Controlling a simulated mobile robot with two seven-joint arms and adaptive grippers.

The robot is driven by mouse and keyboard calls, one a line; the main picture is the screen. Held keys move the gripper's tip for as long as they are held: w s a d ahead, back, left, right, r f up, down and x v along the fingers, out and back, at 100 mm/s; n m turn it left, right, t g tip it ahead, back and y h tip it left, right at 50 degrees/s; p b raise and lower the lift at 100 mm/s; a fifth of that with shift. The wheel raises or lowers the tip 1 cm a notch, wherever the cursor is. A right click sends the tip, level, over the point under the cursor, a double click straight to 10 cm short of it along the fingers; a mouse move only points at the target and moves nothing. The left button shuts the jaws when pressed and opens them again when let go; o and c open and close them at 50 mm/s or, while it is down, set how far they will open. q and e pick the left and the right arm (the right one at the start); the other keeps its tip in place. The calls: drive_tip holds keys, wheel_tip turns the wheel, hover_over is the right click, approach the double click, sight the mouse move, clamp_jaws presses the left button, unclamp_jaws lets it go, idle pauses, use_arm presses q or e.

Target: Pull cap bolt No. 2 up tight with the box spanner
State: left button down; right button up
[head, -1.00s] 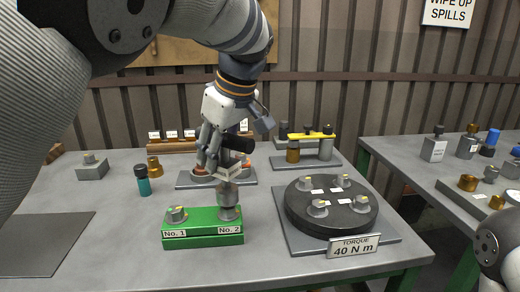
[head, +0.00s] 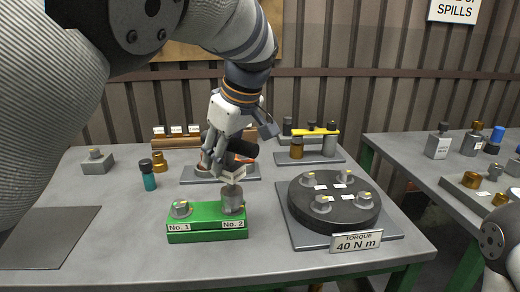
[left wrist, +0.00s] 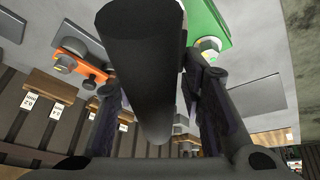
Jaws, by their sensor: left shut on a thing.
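My left gripper (head: 228,176) is shut on the box spanner. The spanner's black handle (head: 243,148) sticks out to the right of the fingers and fills the middle of the left wrist view (left wrist: 142,70). Its grey socket end (head: 232,196) stands over the No. 2 place of the green block (head: 207,236), hiding most of that bolt. How far it is seated I cannot tell. Cap bolt No. 1 (head: 181,209) stands uncovered at the block's left; a bolt on the green block also shows in the left wrist view (left wrist: 208,44). My right gripper is out of view.
A black round flange (head: 333,206) with several bolts sits right of the block, behind the torque sign (head: 357,241). A teal bottle (head: 148,176) stands at left. A dark mat (head: 45,238) lies front left. Bare table lies in front of the block.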

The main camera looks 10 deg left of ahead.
use_arm(q)
drive_tip(key=shift+f, duration=0.5)
drive_tip(key=shift+f, duration=0.15)
drive_tip(key=m+t+h, duration=0.1)
drive_tip(key=m, duration=0.3)
drive_tip(key=shift+w, duration=0.2)
drive_tip(key=m, duration=0.1)
drive_tip(key=m+h, duration=0.1)
drive_tip(key=m, duration=0.1)
drive_tip(key=shift+w+d+t, duration=0.15)
drive_tip(key=shift+d+t, duration=0.1)
drive_tip(key=shift+t, duration=0.15)
drive_tip(key=m, duration=0.1)
drive_tip(key=m+h, duration=0.1)
drive_tip(key=m, duration=0.1)
drive_tip(key=shift+w+d+h, duration=0.15)
drive_tip(key=shift+h, duration=0.15)
drive_tip(key=m, duration=0.1)
drive_tip(key=m+h, duration=0.1)
drive_tip(key=m, duration=0.2)
drive_tip(key=shift+d+h, duration=0.3)
